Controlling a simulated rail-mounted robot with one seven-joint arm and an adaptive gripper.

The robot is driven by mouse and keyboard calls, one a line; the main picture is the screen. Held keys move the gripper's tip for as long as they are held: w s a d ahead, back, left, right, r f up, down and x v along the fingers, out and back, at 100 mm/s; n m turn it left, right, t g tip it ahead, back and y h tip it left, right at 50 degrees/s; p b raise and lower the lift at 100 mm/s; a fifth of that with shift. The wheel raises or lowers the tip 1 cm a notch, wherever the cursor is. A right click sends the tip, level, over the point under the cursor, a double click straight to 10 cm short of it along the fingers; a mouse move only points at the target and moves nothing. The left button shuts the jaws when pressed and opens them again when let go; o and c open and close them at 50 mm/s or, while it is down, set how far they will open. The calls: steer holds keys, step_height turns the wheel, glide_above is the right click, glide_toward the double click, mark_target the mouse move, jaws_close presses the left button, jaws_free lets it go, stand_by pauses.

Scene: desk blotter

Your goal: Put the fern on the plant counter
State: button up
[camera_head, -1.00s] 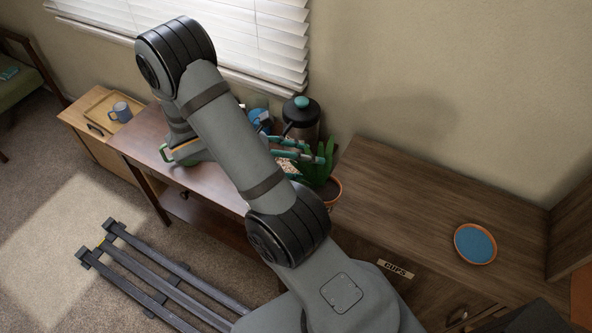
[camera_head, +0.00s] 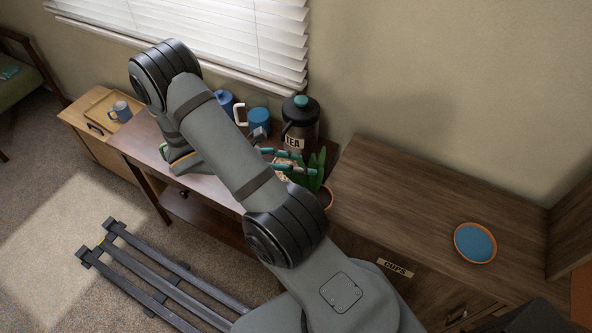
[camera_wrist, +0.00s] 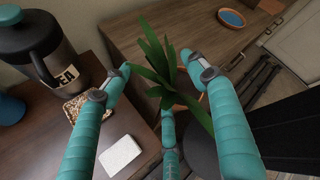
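The fern (camera_head: 317,172) has long green leaves and an orange pot (camera_head: 328,197). It stands at the right end of the dark table, by the brown counter (camera_head: 400,200). My gripper (camera_head: 303,163) has teal fingers and reaches the leaves from the left. In the wrist view, my gripper (camera_wrist: 165,85) is open, with its fingers spread around the fern (camera_wrist: 158,62). The pot (camera_wrist: 186,102) is partly hidden by leaves and sits beyond the fingertips. I cannot tell whether any finger touches the leaves. The counter's front carries a CUPS label (camera_head: 395,268); no plant label is visible.
A dark TEA jug (camera_head: 300,125) stands close behind the gripper. Blue mugs (camera_head: 258,121) stand left of it. A white card (camera_wrist: 120,154) and a grainy tray (camera_wrist: 76,108) lie near the fingers. An orange-rimmed blue dish (camera_head: 475,243) is on the otherwise clear counter.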

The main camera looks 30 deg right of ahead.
steer(key=o, duration=0.3)
steer(key=shift+o, duration=0.2)
